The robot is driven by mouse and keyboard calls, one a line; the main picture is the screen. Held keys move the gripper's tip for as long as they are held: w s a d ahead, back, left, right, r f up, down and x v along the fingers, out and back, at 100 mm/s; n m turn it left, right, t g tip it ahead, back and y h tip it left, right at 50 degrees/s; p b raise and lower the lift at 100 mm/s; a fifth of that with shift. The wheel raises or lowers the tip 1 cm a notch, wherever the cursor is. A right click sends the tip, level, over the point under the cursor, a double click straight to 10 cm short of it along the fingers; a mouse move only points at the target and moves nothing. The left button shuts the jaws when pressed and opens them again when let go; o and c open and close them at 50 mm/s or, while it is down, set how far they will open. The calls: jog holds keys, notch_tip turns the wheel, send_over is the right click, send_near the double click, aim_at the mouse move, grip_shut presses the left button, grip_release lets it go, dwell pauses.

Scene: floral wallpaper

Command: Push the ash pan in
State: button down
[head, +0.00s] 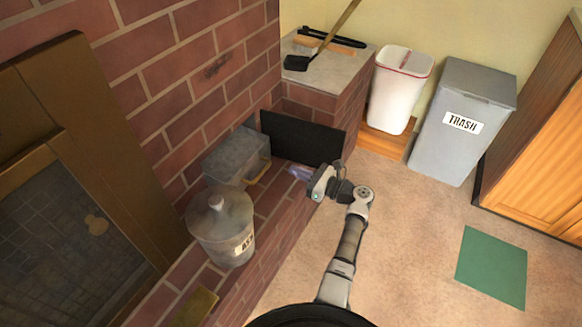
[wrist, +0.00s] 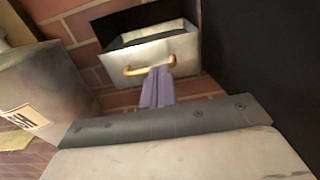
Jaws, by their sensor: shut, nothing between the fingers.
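The ash pan (head: 238,158) is a grey metal box with a brass handle. It sticks out of an opening in the brick wall, above the brick ledge. In the wrist view the ash pan (wrist: 155,55) is straight ahead, with its brass handle (wrist: 150,68) on the front face and a dark gap above its back. My gripper (head: 296,173) is to the right of the pan in the head view. In the wrist view my gripper (wrist: 158,72) is shut and empty, its pale purple fingertips just below the handle; I cannot tell whether they touch it.
A lidded metal ash bucket (head: 220,225) stands on the ledge left of the pan. A black panel (head: 300,138) stands upright just behind and right of it. A white bin (head: 399,90), a grey trash bin (head: 460,120) and a green mat (head: 492,267) are farther right.

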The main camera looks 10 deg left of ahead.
aim_at(256, 154)
jog(key=b+x, duration=0.2)
jog(key=x, duration=0.3)
jog(key=b+x, duration=0.3)
jog(key=x, duration=0.3)
jog(key=shift+a+f, duration=0.2)
jog(key=shift+f, duration=0.05)
jog(key=shift+w+a+r+b, duration=0.15)
jog(key=shift+w+a+b, duration=0.05)
jog(key=shift+a+b, duration=0.3)
jog(key=shift+a, duration=0.15)
jog(key=b+x, duration=0.1)
jog(key=x, duration=1)
jog(key=shift+w+a, duration=0.3)
jog(key=shift+a, duration=0.25)
jog(key=shift+r, duration=0.1)
jog(key=shift+a, duration=0.1)
